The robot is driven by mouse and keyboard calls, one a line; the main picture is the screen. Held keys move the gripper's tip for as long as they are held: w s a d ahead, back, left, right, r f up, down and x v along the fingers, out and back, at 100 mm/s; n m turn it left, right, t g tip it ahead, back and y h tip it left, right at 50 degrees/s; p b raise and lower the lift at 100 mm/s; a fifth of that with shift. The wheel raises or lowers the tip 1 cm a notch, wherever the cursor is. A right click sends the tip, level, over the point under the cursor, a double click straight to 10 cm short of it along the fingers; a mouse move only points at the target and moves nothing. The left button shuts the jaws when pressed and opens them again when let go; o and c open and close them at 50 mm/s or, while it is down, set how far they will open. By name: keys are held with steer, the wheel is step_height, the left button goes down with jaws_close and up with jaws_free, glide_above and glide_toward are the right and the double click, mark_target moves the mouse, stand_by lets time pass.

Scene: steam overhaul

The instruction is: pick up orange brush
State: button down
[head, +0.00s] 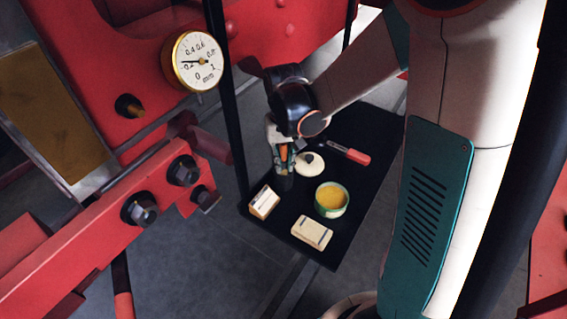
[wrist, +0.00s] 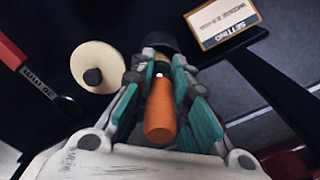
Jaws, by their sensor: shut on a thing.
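The orange brush (wrist: 160,112) stands between my gripper's fingers (wrist: 161,70) in the wrist view, its orange handle toward the palm. The fingers press on it from both sides. In the head view, a bit of the brush's orange handle (head: 284,153) shows between the fingers of my gripper (head: 284,166), over the left part of the black tray (head: 342,235). A dark rounded piece (wrist: 161,41) lies beyond the fingertips. I cannot tell whether it is the brush's lower end or a separate holder, nor whether the brush touches the tray.
Close to my gripper is a round cream lid (head: 310,167) with a dark knob. A red-handled tool (head: 350,154), an open tin of yellow stuff (head: 331,200), a labelled block (head: 264,202) and a pale block (head: 312,233) share the tray. A black post (head: 229,110) and red machinery with a gauge (head: 197,62) stand left.

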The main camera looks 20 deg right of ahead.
step_height(320, 180, up, 20)
steer(key=p, duration=0.5)
stand_by(1.2)
